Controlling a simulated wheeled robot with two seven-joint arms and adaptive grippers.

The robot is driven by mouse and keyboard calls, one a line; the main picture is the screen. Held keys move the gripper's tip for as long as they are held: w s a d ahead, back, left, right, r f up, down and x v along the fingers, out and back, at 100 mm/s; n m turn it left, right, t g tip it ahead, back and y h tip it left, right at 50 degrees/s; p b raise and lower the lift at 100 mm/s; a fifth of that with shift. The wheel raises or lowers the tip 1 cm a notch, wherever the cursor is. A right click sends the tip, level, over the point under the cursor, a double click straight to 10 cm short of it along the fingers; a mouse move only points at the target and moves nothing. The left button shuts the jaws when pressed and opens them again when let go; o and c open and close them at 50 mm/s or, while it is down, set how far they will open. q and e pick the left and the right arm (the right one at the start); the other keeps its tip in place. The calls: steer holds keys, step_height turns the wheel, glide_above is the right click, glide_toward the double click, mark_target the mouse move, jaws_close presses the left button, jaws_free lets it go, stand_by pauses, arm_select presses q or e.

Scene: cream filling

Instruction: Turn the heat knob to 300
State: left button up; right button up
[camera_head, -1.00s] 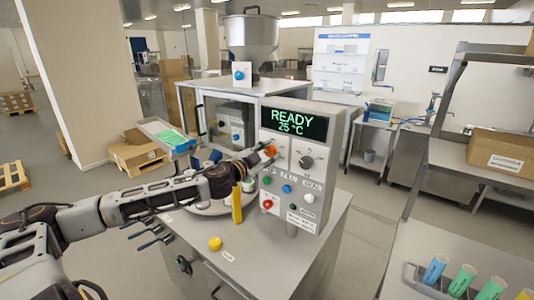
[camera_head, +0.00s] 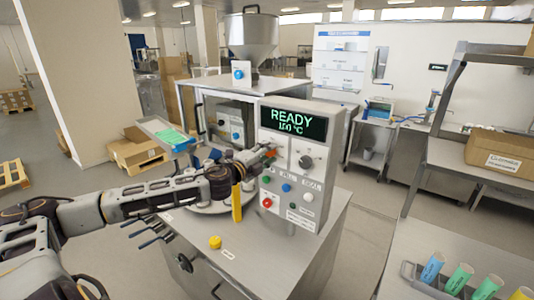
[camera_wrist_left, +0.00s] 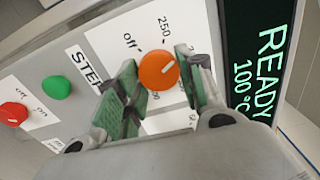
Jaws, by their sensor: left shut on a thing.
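The orange heat knob (camera_wrist_left: 158,70) sits on the white control panel (camera_head: 310,214), left of a grey knob (camera_head: 306,162). My left gripper (camera_wrist_left: 160,75) has its two green-padded fingers on either side of the orange knob and is shut on it. In the head view the left gripper (camera_head: 258,160) partly covers that knob. The knob's white mark points to the right, towards the display. Scale labels "off" and "250" show; others are partly hidden by the fingers. The green display (camera_wrist_left: 262,75) reads READY and 100 °C. My right gripper is not in view.
Green, blue, white and red buttons (camera_head: 267,203) sit below the knobs. A yellow post (camera_head: 236,205) stands close to my left wrist, and a yellow knob (camera_head: 215,242) is on the machine top. A rack of coloured tubes (camera_head: 415,278) is at lower right.

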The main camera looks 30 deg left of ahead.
arm_select(q)
steer(key=m, duration=0.5)
steer(key=shift+f+p, duration=0.15)
steer(key=shift+p, duration=0.2)
stand_by(0.3)
steer(key=o, duration=1)
steer(key=shift+s+a, duration=0.2)
